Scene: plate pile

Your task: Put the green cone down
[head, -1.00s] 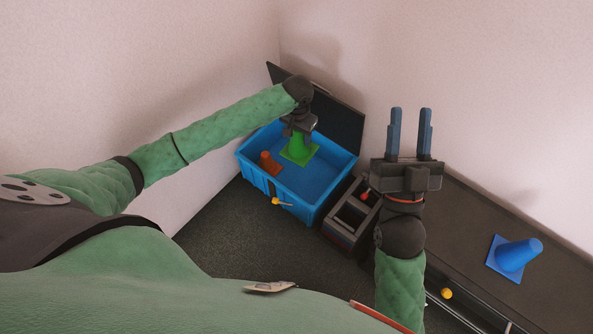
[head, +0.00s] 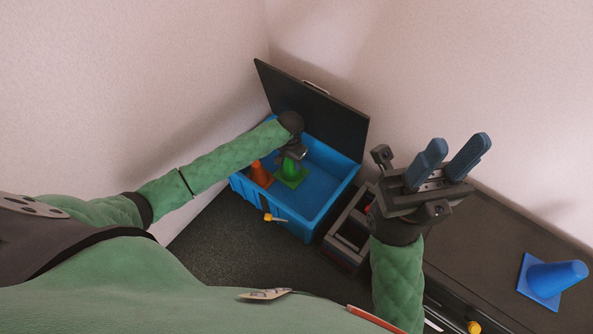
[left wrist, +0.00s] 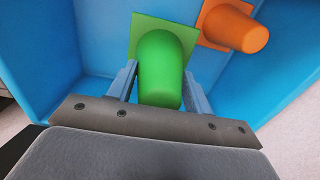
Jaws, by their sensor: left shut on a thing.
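The green cone (head: 291,172) is inside the blue bin (head: 299,222), with its square base down at the bin's floor. My left gripper (head: 289,158) is shut on the cone from above; the left wrist view shows the cone (left wrist: 160,68) between its two fingers (left wrist: 160,88). Whether the base touches the floor is hard to tell. An orange cone (head: 260,174) stands in the bin just left of the green one and also shows in the left wrist view (left wrist: 236,28). My right gripper (head: 449,160) is open and empty, right of the bin.
The bin's dark lid (head: 315,105) stands open at its back. A dark toolbox-like container (head: 349,232) is beside the bin. The right part of the bin floor is clear.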

